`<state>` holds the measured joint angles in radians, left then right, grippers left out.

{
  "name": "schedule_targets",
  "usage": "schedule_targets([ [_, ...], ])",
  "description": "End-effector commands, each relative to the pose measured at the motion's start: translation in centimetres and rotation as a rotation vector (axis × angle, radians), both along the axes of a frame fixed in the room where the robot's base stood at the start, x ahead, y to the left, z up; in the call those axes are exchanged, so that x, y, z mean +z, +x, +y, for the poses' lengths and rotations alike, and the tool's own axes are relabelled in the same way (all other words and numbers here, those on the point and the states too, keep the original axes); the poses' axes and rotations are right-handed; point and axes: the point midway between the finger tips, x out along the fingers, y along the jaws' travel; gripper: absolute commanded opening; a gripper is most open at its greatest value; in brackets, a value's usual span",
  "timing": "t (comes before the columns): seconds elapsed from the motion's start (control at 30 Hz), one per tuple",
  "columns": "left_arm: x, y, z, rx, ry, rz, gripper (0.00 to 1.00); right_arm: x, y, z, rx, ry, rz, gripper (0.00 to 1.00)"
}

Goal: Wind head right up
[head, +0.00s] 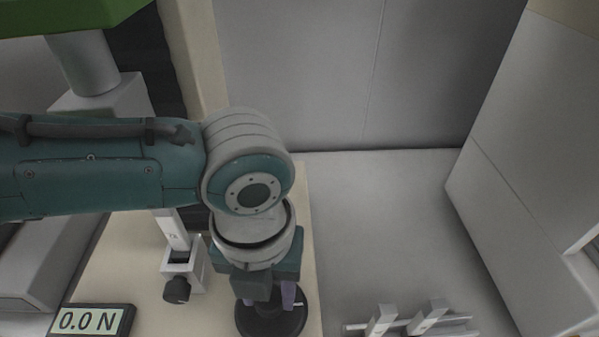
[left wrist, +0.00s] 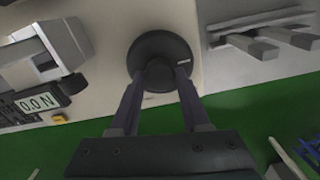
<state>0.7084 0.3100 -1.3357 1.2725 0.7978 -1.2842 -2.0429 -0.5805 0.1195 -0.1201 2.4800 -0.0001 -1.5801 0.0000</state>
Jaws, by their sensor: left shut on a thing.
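A round black handwheel (head: 272,322) stands on the pale stand at the lower middle of the head view. It also shows in the left wrist view (left wrist: 160,50), with a small light mark on its right side. My left gripper (head: 270,292) points down at the wheel. In the left wrist view its two dark fingers (left wrist: 160,80) reach the wheel's near part and are shut on it; the exact contact is partly hidden. A grey upright with a block and small black knob (head: 177,290) stands left of the wheel. I cannot tell whether this is the head. My right gripper is not in view.
A display (head: 92,320) reads 0.0 N at the lower left; it also shows in the left wrist view (left wrist: 38,103). A rack with two light bars (head: 405,322) lies at the lower right. The grey surface (head: 390,220) right of the stand is clear, with grey walls behind.

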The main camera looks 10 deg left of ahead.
Motion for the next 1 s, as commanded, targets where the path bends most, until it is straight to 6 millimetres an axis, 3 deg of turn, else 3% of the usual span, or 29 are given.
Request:
schedule_targets([
  [0.63,0.11,-0.02,-0.09,-0.056,-0.002,0.001,0.0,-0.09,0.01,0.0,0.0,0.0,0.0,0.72],
  [0.67,0.11,-0.01,-0.09,-0.056,-0.002,0.001,0.48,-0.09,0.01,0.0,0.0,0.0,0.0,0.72],
  [0.9,0.06,0.0,-0.05,-0.054,-0.001,0.0,0.75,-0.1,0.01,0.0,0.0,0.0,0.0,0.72],
  [1.0,0.05,0.0,-0.03,-0.053,-0.001,0.0,0.77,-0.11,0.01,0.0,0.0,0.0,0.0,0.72],
])
